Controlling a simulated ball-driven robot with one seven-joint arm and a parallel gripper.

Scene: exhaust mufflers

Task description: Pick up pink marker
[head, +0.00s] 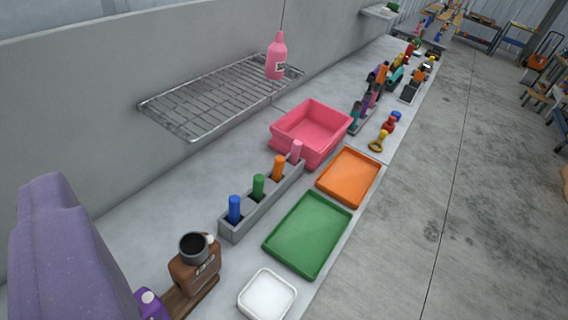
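The pink marker (296,151) stands upright in the far end slot of a grey holder (262,210) on the bench, close to a pink bin. Orange (278,167), green (258,187) and blue (234,208) markers stand in the same holder, in a row coming toward me. The lower part of each marker is hidden in the holder. My gripper's fingers are not in view. A large purple shape at the lower left, which I cannot identify for sure, covers that corner.
The pink bin (322,123) stands just behind the pink marker. An orange tray (349,176), a green tray (308,234) and a white dish (267,295) lie right of the holder. A wire rack (212,101) with a pink bottle (277,57) overhangs the left.

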